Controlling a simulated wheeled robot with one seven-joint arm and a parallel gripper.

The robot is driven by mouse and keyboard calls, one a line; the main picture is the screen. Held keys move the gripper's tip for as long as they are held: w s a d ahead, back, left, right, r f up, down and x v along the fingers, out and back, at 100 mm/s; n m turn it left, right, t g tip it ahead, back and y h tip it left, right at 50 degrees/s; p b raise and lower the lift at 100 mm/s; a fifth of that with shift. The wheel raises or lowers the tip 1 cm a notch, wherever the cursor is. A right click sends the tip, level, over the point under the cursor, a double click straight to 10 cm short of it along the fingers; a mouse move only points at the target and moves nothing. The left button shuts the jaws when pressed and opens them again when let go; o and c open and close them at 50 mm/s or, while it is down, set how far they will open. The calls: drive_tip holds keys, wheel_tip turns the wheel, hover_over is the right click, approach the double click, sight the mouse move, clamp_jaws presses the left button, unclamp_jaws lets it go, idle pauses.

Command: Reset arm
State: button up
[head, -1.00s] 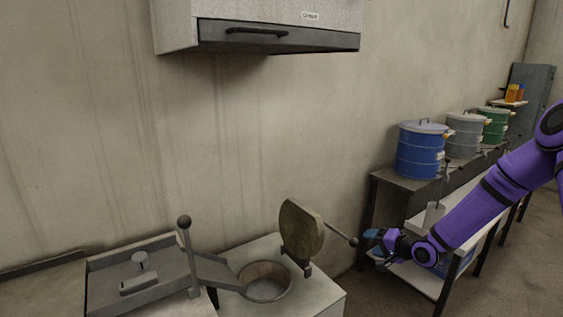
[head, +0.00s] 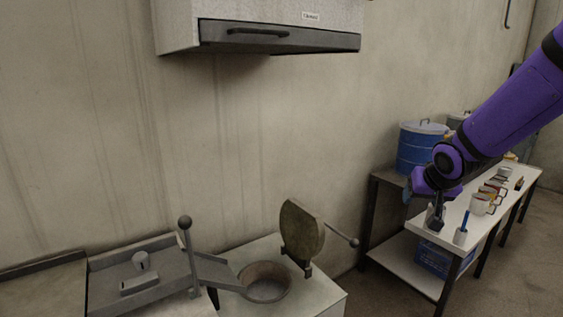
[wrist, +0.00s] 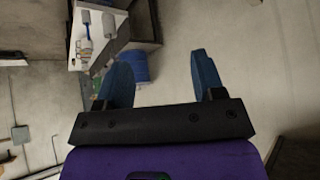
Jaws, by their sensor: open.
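My gripper (wrist: 160,78) shows in the wrist view with its two blue fingers spread apart and nothing between them. In the head view my purple arm comes in from the right, and the gripper end is mostly hidden behind the wrist, over the left end of the white bench. The round lid (head: 302,232) stands raised beside the pot opening (head: 265,283), its ball-tipped handle (head: 352,242) pointing right. My gripper is apart from this handle.
A shelf table (head: 378,174) bears a blue drum (head: 421,150). A lever (head: 186,240) stands by the metal tray at left. A hood (head: 280,38) hangs above. Open air lies between lid and arm.

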drive_tip(key=s+a+r, duration=0.1)
drive_tip(key=s+r, duration=0.2)
drive_tip(key=s, duration=0.6)
drive_tip(key=s+a+r+n+g, duration=0.1)
drive_tip(key=s+r, duration=0.3)
drive_tip(key=s, duration=0.6)
drive_tip(key=s+a+r+n+g, duration=0.1)
drive_tip(key=s+r, duration=0.3)
drive_tip(key=s, duration=0.6)
drive_tip(key=shift+y, duration=0.4)
drive_tip(key=shift+a, duration=0.2)
